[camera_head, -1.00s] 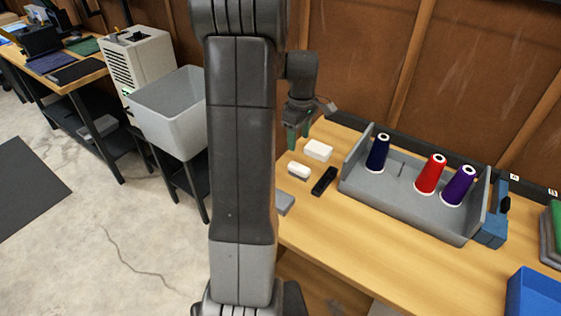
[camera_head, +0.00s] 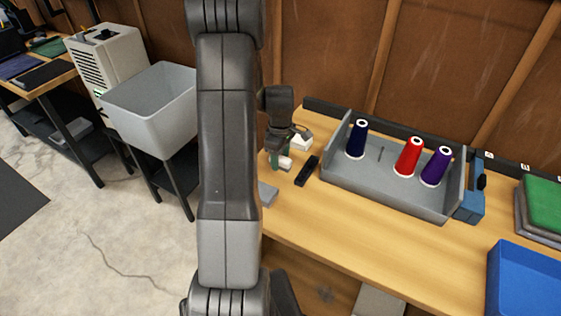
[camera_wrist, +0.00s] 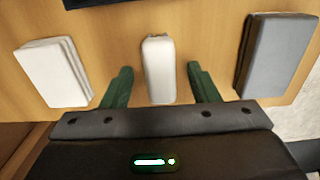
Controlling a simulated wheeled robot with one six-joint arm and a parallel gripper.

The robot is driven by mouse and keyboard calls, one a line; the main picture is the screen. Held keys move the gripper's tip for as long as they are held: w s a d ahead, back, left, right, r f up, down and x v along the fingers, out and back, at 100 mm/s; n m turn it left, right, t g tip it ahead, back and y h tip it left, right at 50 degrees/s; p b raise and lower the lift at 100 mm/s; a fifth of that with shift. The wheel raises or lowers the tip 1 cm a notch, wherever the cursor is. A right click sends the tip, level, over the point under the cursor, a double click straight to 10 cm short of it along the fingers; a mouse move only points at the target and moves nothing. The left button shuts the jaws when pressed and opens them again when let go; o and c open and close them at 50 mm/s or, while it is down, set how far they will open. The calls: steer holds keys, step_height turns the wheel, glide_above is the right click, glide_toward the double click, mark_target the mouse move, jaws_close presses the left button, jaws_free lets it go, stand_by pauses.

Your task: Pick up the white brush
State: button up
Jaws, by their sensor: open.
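The white brush (camera_wrist: 158,70) is a small rounded white block lying on the wooden workbench. In the wrist view it sits in the middle, in line with the gap between my green fingers, with space on both sides. My gripper (camera_wrist: 160,82) is open and empty, pointing down over it. In the head view my gripper (camera_head: 275,160) is at the brush (camera_head: 286,163) and partly hides it. I cannot tell exactly how high the fingertips are above the bench.
A white stacked block (camera_wrist: 50,72) lies left of the brush in the wrist view, and a grey block (camera_wrist: 278,55) lies right. A black remote-like object (camera_head: 307,171) is close by. A grey tray (camera_head: 390,193) holds navy, red and purple thread cones. The front bench is clear.

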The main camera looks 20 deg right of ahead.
mark_target(280, 158)
steer(key=shift+f, duration=0.95)
steer(key=c, duration=1.1)
steer(key=shift+o, duration=0.2)
step_height(280, 158, up, 10)
steer(key=shift+r, duration=0.1)
steer(key=shift+o, duration=0.4)
